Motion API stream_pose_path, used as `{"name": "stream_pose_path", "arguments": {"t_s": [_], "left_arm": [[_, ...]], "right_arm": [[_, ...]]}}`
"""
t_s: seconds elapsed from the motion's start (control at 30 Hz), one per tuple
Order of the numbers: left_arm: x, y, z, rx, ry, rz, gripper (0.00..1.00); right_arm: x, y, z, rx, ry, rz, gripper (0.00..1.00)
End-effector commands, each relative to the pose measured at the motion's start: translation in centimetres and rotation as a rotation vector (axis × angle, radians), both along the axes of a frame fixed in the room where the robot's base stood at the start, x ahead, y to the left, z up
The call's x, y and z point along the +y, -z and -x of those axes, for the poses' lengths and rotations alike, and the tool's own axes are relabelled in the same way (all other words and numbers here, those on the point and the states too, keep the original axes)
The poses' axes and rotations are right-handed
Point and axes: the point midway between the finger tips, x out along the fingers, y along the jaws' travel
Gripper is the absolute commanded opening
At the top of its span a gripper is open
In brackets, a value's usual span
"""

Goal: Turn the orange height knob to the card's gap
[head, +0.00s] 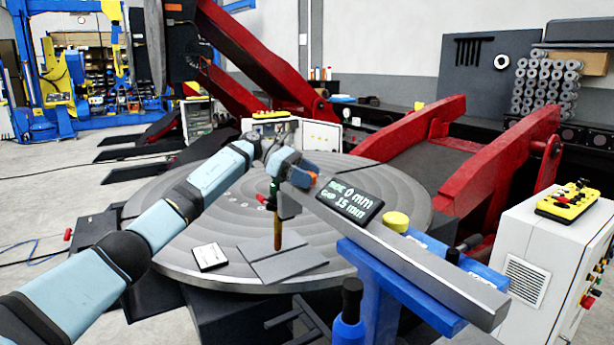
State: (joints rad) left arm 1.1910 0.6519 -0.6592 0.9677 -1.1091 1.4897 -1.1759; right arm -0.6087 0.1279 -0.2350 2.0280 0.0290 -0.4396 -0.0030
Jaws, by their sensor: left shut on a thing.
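The fingers hide most of the knob. A dark display (349,201) on the beam shows green and white digits: 0 mm above, and a gap of 15 mm below. A torch with a copper-coloured nozzle (277,232) hangs below the knob, over grey plates (275,262). A white card (209,257) lies on the round turntable (235,275); its writing is too small to read. My right gripper is out of view.
The grey beam (440,275) runs to the lower right on a blue stand (390,300). A yellow round cap (396,221) is beside it. A white cabinet (530,265) with a yellow control box (567,202) stands right. Red arms (500,165) rise behind.

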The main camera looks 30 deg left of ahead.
Motion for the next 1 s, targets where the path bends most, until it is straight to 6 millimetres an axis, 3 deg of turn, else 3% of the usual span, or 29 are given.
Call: {"name": "stream_pose_path", "arguments": {"t_s": [0.13,0.17,0.27,0.67,1.0], "left_arm": [[0.0,0.0,0.0,0.001,0.0,-0.001,0.34],[0.0,0.0,0.0,0.001,-0.001,-0.001,0.63],[0.0,0.0,0.0,0.001,-0.001,-0.001,0.84],[1.0,-0.3,0.1,0.0,-0.004,-0.001,0.84],[7.5,-3.1,1.3,-0.001,-0.005,0.0,0.84]], "right_arm": [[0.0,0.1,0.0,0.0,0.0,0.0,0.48],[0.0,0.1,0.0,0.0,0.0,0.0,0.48],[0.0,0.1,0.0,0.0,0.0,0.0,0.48],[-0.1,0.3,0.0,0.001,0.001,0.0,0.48],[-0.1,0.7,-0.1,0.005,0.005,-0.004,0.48]]}}
